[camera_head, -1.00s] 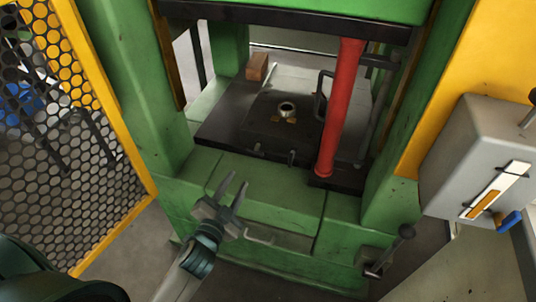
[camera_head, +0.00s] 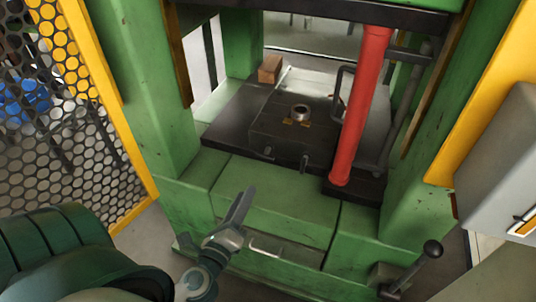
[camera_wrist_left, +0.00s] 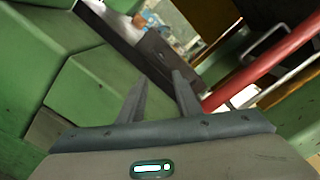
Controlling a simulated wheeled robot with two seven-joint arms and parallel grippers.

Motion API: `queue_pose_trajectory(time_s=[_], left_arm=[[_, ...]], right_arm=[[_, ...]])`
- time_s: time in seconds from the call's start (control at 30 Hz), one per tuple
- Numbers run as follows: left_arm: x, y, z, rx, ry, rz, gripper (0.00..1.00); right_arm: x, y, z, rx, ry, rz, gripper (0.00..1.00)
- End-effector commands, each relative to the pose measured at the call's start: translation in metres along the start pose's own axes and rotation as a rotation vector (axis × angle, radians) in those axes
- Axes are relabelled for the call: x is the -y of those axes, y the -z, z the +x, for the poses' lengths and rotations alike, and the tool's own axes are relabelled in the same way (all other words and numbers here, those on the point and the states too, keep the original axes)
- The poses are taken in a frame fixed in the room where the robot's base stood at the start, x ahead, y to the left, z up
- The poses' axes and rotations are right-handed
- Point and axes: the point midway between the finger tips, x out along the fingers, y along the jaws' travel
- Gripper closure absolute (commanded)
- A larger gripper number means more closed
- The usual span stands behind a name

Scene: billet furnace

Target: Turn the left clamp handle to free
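The left clamp handle (camera_head: 268,152) is a small dark peg at the front edge of the dark die block (camera_head: 262,123) on the press bed. A similar right one (camera_head: 303,162) stands beside it. My left gripper (camera_head: 246,193) is in front of the green press base, short of the clamp handles and touching nothing. In the left wrist view its two fingers (camera_wrist_left: 158,78) are apart with nothing between them. They point toward the dark bed edge (camera_wrist_left: 155,55); I cannot pick out the clamp handle there. My right gripper is not in view.
A red column (camera_head: 359,110) stands upright right of the die block. A ring-shaped metal piece (camera_head: 300,112) sits on the block, with a brown brick (camera_head: 270,69) behind. A black-knobbed lever (camera_head: 431,249) is at lower right. Yellow-framed mesh (camera_head: 85,120) is at left.

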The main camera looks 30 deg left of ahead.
Motion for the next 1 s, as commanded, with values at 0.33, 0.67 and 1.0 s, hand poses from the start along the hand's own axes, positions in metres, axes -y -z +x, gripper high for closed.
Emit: queue_pose_trajectory(time_s=[0.33, 0.67, 1.0], left_arm=[[0.001, -0.001, 0.017, 0.0, 0.002, -0.001, 0.69], [0.001, -0.001, 0.065, 0.0, 0.002, -0.001, 0.69], [0.001, -0.001, 0.122, 0.001, 0.001, -0.002, 0.69]], right_arm=[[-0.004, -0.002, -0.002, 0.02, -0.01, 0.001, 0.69], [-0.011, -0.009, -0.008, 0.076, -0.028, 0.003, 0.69], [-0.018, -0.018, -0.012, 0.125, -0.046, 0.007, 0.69]])
